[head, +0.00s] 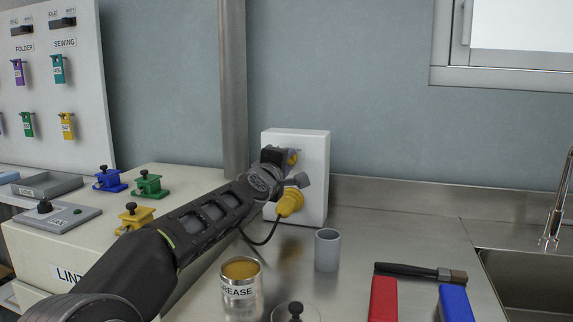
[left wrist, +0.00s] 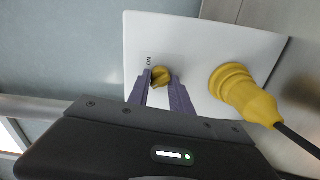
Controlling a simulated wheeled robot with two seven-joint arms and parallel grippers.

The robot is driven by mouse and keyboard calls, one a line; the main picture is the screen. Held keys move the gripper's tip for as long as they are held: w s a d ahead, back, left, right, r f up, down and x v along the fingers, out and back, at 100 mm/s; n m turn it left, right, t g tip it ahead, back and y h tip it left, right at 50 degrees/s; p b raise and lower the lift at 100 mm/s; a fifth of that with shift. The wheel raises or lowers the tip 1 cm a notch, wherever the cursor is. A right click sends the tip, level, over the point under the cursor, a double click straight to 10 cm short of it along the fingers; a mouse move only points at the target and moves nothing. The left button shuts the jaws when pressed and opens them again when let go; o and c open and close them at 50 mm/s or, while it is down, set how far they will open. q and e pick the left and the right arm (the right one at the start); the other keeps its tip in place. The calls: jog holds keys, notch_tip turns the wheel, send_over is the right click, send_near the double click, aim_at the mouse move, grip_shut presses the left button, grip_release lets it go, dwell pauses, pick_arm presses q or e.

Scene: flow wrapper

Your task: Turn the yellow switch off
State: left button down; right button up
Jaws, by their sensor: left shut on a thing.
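The yellow switch (left wrist: 161,76) is a small round knob on the face of a white wall box (left wrist: 200,40). A label reading "ON" is beside the knob in the left wrist view. My left gripper (left wrist: 160,84) has its two purple-grey fingers closed around the knob, one on each side. In the head view the white box (head: 315,170) stands against the back wall, and my left gripper (head: 296,170) reaches it from the left. The knob (head: 292,157) is partly hidden there by the gripper. My right gripper is not in view.
A yellow plug (left wrist: 240,92) with a black cable sits in the box beside the switch. A grease can (head: 240,285), a grey cup (head: 327,250), and red (head: 383,300) and blue (head: 455,303) blocks stand on the steel counter. A sink (head: 530,280) is at right.

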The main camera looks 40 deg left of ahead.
pick_arm(q)
jog(key=shift+n, duration=0.6)
jog(key=c, duration=1.2)
grip_release()
jog(key=shift+o, duration=0.2)
jog(key=v, duration=0.7)
jog(key=shift+s+d+b, duration=0.15)
jog(key=shift+s+b, duration=0.15)
jog(key=shift+s, duration=0.05)
